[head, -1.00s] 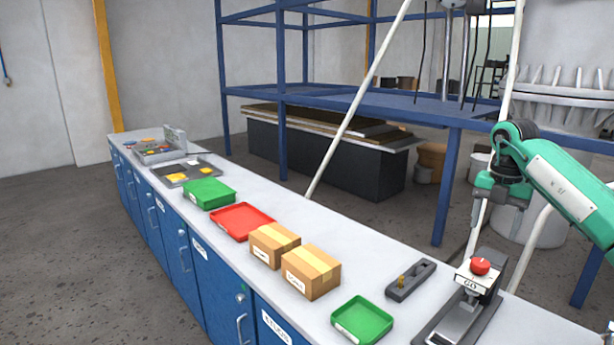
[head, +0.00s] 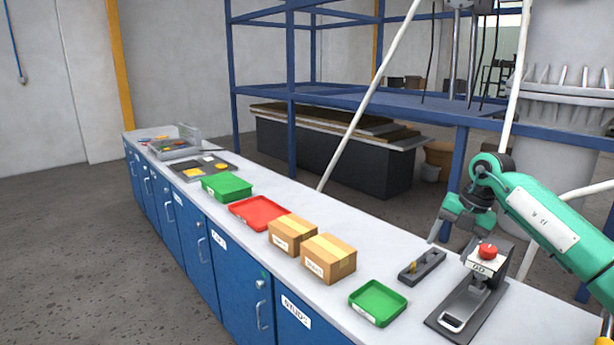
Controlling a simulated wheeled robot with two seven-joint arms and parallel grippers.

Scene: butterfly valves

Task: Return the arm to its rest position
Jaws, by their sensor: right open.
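My right arm, green with a white panel, comes in from the right edge. Its right gripper (head: 438,232) hangs above the bench, behind and a little left of a grey press device (head: 475,295) with a red knob (head: 487,251). The gripper is open, and I see nothing held in it. A dark fixture (head: 422,266) with a small brass-coloured piece lies on the bench below the gripper, apart from it. My left gripper is out of view.
The long white bench (head: 385,247) carries a green tray (head: 378,303), two cardboard boxes (head: 328,258), a red tray (head: 258,212), a green bin (head: 226,187) and a dark tray (head: 204,166). A blue rack (head: 292,110) and a slanted white pole (head: 368,95) stand behind it.

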